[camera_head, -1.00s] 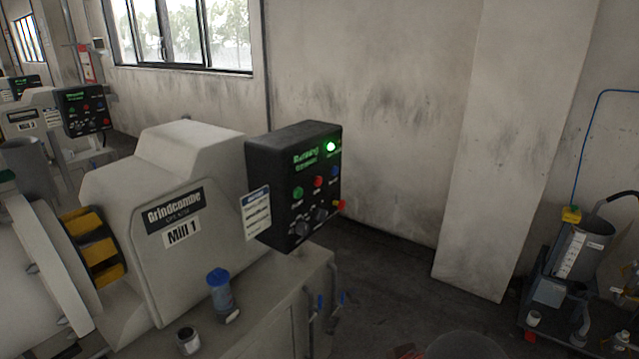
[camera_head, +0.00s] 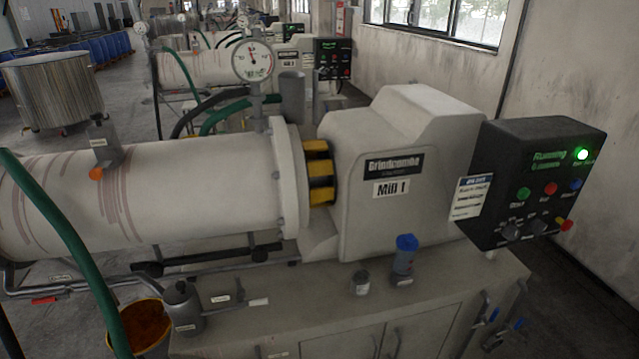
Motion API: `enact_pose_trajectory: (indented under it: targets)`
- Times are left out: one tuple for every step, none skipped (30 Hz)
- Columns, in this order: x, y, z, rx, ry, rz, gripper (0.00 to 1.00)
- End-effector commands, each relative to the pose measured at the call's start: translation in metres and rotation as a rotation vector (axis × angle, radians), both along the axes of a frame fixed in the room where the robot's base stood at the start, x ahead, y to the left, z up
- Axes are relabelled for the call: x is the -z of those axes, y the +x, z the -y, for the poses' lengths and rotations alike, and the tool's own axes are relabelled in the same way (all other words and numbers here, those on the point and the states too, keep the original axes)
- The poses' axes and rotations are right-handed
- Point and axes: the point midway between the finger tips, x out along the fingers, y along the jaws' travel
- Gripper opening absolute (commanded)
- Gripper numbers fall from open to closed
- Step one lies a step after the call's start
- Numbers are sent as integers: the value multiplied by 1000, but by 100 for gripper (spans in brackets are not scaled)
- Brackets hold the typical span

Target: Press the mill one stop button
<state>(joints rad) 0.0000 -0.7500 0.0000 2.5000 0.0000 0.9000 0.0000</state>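The machine labelled Mill 1 (camera_head: 400,175) stands in the middle of the head view. Its black control box (camera_head: 485,145) is mounted at the right end, with a lit green lamp (camera_head: 583,154) and green display text reading "Running". Below the display is a row of buttons: a green one (camera_head: 523,193), a red one (camera_head: 549,188) and a blue one (camera_head: 575,184). The small labels under them are too blurred to read surely. Dark knobs and a red-and-yellow piece (camera_head: 565,225) sit lower on the box. My gripper is not in view.
A blue-capped bottle (camera_head: 404,262) and a small jar (camera_head: 361,283) stand on the cabinet top (camera_head: 320,295). A green hose (camera_head: 70,240) crosses the left. A yellow bucket (camera_head: 150,312) and a large metal drum (camera_head: 62,90) stand left. More mills line the back.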

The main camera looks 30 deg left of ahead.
Motion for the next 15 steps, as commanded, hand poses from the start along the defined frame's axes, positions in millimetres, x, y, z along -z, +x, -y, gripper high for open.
enact_pose_trajectory:
  targets:
    - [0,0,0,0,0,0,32]
    - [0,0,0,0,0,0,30]
    - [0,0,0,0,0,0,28]
    - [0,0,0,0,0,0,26]
    - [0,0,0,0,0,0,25]
    - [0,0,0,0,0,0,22]
    - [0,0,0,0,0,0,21]
    - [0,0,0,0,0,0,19]
    - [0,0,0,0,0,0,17]
    - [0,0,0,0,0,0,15]
    - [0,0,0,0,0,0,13]
    - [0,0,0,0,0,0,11]
    - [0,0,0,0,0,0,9]
    - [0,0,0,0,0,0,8]
    - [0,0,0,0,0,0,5]
